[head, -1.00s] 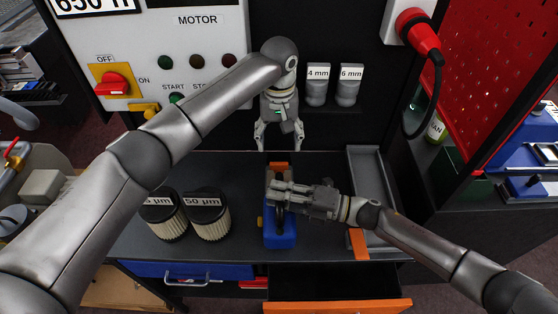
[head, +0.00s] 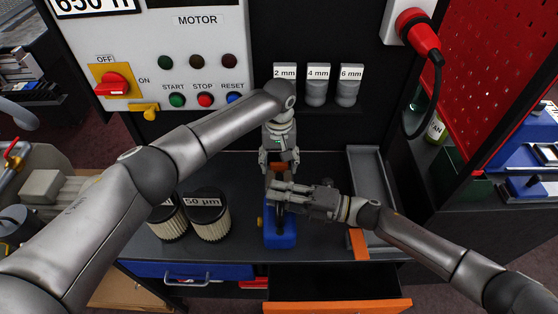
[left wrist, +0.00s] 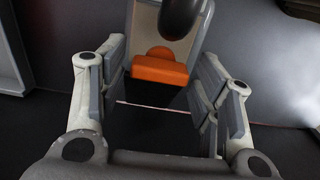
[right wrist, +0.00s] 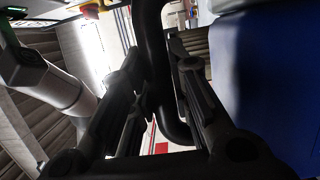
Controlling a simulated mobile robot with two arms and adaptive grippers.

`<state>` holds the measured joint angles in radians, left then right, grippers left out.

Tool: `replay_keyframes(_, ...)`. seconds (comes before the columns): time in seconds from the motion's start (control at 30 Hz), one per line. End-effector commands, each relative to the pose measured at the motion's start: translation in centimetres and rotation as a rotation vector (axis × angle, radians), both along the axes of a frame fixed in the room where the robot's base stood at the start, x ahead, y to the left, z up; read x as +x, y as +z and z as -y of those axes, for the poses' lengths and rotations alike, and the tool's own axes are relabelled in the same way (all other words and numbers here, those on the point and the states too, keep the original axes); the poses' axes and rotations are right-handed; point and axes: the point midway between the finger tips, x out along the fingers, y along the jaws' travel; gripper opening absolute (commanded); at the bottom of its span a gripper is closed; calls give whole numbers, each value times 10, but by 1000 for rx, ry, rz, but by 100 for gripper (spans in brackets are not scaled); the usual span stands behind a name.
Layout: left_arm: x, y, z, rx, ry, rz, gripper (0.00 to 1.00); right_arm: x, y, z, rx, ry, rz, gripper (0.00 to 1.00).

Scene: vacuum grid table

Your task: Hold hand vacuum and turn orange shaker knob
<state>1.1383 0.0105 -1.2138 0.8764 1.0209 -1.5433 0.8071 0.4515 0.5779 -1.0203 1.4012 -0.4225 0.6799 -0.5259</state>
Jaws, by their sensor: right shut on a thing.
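The hand vacuum has a blue body (head: 281,236) and lies on the dark table, its grey front part facing the back. The orange shaker knob (head: 279,167) is at its far end and also shows in the left wrist view (left wrist: 160,70). My left gripper (head: 279,161) is open, with one finger on each side of the knob; a gap shows on both sides in the left wrist view. My right gripper (head: 280,193) is shut on the vacuum's black handle (right wrist: 153,50), beside the blue body (right wrist: 270,75). The right gripper hides much of the vacuum's middle.
Two filter cylinders, one labelled 50 µm (head: 209,218), stand left of the vacuum. A grey tray (head: 367,180) lies to the right. An orange-fronted drawer (head: 338,306) is open at the front.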

Motion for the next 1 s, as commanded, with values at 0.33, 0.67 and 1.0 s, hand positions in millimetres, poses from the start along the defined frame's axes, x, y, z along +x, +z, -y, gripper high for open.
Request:
replay_keyframes(0.33,0,0,0,0,-9,0,22,-1,-2,0,0,0,-7,0)
replay_keyframes(0.67,0,0,0,-1,-221,-1,22,-1,-2,0,-1,0,-8,0)
replay_keyframes(1.0,0,0,0,1,-270,0,22,-1,-2,0,-1,0,-8,0)
